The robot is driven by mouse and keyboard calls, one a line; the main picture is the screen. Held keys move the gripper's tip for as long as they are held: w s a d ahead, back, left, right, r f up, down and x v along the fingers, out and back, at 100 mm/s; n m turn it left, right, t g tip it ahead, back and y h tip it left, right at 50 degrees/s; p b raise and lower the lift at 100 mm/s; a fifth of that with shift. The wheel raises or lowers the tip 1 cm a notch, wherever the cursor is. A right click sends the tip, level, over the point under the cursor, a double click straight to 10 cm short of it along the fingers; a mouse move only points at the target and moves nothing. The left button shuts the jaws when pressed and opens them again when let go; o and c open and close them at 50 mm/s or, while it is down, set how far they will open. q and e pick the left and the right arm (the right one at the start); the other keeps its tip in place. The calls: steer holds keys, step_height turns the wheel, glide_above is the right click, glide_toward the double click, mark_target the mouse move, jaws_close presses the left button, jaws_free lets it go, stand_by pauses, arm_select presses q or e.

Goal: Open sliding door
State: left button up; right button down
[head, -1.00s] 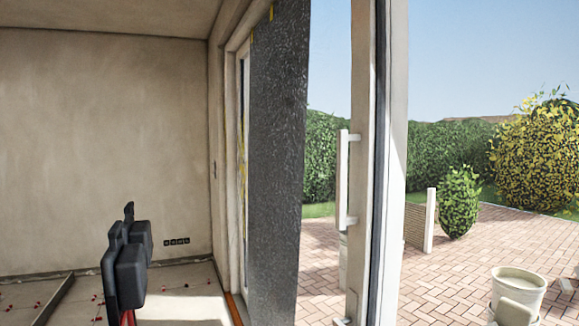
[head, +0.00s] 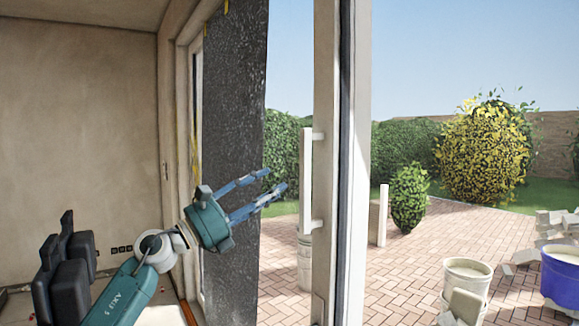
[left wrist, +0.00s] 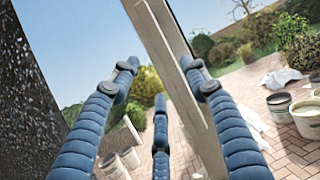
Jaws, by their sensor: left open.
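The sliding door's pale upright frame (head: 324,70) stands right of the middle in the head view. A white vertical bar handle (head: 306,165) is fixed to it by two short brackets. My left gripper (head: 274,180) has blue fingers spread open and empty, pointing right towards the handle's lower half, with a small gap to it in the picture. In the left wrist view, the open fingers (left wrist: 160,82) spread in front of the slanted door frame (left wrist: 150,25); the right finger overlaps the frame's edge. My right gripper is not in view.
A dark textured panel (head: 235,90) stands left of the handle, behind my left gripper. Beyond the doorway are brick paving (head: 400,265), a pale bucket (head: 466,275), a blue tub (head: 570,280), a round shrub (head: 409,195) and hedges.

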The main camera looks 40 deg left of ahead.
mark_target(301, 166)
arm_select(q)
steer(key=p+x, duration=0.2)
steer(key=x, duration=0.1)
steer(key=p+x, duration=0.2)
steer(key=x, duration=0.1)
steer(key=p+x, duration=0.2)
steer(key=x, duration=0.2)
steer(key=shift+s+d+r, duration=0.15)
steer(key=shift+r, duration=0.25)
steer(key=shift+w+d+p, duration=0.2)
steer(key=shift+w+p, duration=0.1)
steer(key=shift+w, duration=0.2)
jaws_close()
